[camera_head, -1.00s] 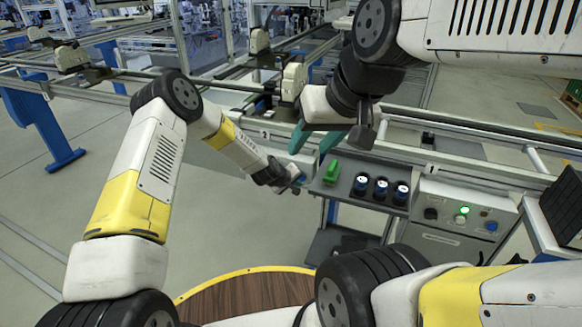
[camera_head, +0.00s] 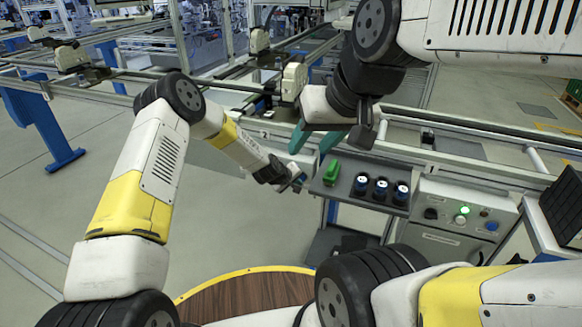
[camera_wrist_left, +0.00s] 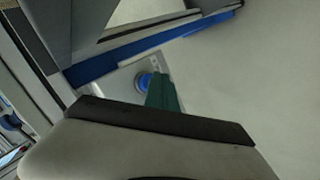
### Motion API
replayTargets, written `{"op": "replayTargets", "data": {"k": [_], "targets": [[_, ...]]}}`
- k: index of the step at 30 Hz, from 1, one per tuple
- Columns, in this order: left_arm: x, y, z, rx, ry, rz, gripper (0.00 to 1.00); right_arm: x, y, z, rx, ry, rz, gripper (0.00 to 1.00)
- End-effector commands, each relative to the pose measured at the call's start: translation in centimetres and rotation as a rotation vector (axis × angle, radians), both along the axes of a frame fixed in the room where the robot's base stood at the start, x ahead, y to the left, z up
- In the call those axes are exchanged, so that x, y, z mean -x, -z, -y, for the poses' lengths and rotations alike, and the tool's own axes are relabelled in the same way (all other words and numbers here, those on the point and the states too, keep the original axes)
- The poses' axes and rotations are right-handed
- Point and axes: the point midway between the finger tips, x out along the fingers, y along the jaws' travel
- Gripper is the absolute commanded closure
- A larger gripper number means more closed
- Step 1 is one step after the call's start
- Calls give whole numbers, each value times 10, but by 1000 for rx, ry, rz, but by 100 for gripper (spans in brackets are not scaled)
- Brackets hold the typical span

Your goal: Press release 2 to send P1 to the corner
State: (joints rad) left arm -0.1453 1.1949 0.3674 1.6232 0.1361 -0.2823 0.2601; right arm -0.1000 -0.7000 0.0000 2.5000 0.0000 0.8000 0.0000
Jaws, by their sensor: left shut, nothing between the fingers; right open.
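A pale box under the rail label 2 (camera_head: 265,134) carries a blue button (camera_wrist_left: 145,82), clear in the left wrist view. My left gripper (camera_head: 299,182) is shut and empty, beside this box at the left end of the grey tray. In the left wrist view its green fingertip (camera_wrist_left: 160,92) overlaps the button's edge; I cannot tell whether it touches or presses it. My right gripper (camera_head: 317,140) is open and empty above the tray's back edge. Fixtures stand on the line, one pale block (camera_head: 293,80) behind my right gripper; no P1 marking is readable.
The grey tray (camera_head: 342,192) holds a green part (camera_head: 331,173) and several dark, blue-ringed cylinders (camera_head: 381,187). Right of it, a control box (camera_head: 455,215) under label 1 has a lit green lamp and a blue button (camera_head: 491,226). Floor left of the tray is open.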

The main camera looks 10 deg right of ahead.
Motion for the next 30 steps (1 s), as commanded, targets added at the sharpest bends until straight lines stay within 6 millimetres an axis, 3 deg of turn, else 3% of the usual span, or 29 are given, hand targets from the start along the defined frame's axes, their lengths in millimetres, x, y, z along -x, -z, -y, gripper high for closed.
{"op": "replayTargets", "data": {"k": [30], "targets": [[-8,0,6,0,0,2,100,0,0,0,0,0,0,55]]}}
